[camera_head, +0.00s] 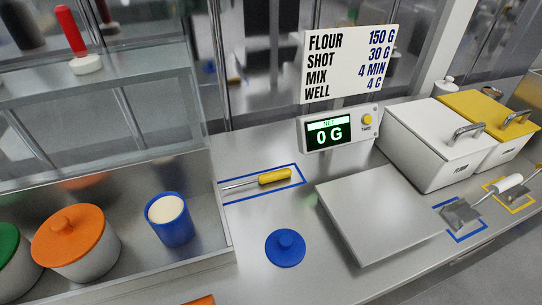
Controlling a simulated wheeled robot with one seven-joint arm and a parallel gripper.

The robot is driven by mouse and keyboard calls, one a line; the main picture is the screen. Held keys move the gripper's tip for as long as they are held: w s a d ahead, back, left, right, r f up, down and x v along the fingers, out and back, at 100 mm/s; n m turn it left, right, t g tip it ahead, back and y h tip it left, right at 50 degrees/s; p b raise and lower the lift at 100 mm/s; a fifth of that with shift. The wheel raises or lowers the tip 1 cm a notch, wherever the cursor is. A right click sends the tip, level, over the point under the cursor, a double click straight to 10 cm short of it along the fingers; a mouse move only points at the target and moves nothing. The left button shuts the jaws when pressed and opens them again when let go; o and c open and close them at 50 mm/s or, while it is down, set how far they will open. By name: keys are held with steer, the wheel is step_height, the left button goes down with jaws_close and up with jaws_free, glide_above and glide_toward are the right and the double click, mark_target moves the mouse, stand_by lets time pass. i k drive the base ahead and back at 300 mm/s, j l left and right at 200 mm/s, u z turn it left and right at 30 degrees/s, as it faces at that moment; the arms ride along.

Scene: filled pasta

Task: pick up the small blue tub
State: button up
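The small blue tub (170,226) stands upright in the metal tray at the left. It is open and holds a pale cream filling that reaches near its rim. My gripper is not in view.
An orange-lidded tub (75,243) and a green-lidded tub (10,255) stand left of the blue tub. The tray wall (217,205) rises beside it. A yellow-handled tool (272,177), a scale plate (380,212) and lidded bins (440,140) are to the right.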

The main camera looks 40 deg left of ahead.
mark_target(168, 213)
steer(key=u, duration=2.25)
steer(key=k+j+z, duration=0.1)
steer(key=k+j, duration=0.15)
steer(key=k, duration=0.2)
steer(key=i+l, duration=0.25)
steer(key=l, duration=0.15)
steer(key=i+l+z, duration=0.1)
steer(key=i+l, duration=0.15)
steer(key=l, duration=0.15)
steer(key=i+l, duration=0.25)
steer(key=l, duration=0.15)
